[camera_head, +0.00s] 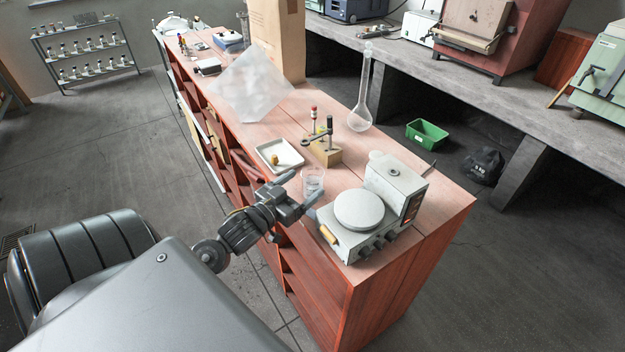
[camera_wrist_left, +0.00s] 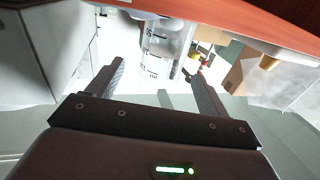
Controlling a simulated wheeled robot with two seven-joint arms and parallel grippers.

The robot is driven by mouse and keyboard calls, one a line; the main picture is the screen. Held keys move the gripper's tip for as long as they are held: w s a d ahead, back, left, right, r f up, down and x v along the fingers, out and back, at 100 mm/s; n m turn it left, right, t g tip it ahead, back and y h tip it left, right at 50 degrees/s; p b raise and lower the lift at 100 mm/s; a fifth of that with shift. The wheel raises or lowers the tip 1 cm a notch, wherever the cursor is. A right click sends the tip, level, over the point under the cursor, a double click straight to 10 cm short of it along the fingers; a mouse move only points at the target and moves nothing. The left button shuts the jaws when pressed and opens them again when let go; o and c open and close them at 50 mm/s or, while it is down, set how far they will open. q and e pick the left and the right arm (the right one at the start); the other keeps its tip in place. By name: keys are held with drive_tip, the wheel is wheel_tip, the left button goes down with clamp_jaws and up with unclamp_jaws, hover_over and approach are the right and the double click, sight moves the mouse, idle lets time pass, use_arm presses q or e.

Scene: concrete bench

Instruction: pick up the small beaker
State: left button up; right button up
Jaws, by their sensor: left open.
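The small beaker (camera_head: 313,181) is clear glass and stands upright on the wooden bench top, between the white tray and the hot plate. My left gripper (camera_head: 301,194) is open at the bench's near edge, right beside the beaker, with its fingers pointing towards it. In the left wrist view the beaker (camera_wrist_left: 160,45), with dark graduation marks, shows beyond and between the two open fingers (camera_wrist_left: 158,82). Whether a finger touches the glass I cannot tell. My right gripper is not in view.
A hot plate (camera_head: 360,210) stands close right of the beaker. A white tray (camera_head: 279,156) lies to its left, and a wooden block with a metal stand (camera_head: 325,152) is behind. A tall glass flask (camera_head: 361,100) stands farther back. The bench's near edge is beneath the gripper.

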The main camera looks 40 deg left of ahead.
use_arm(q)
drive_tip(key=shift+w+r, duration=0.15)
drive_tip(key=shift+w, duration=0.05)
drive_tip(key=w, duration=0.2)
drive_tip(key=w+p, duration=0.1)
drive_tip(key=w, duration=0.1)
drive_tip(key=shift+w+f+p, duration=0.2)
drive_tip(key=shift+w+p, duration=0.1)
drive_tip(key=shift+w, duration=0.05)
drive_tip(key=c, duration=1.1)
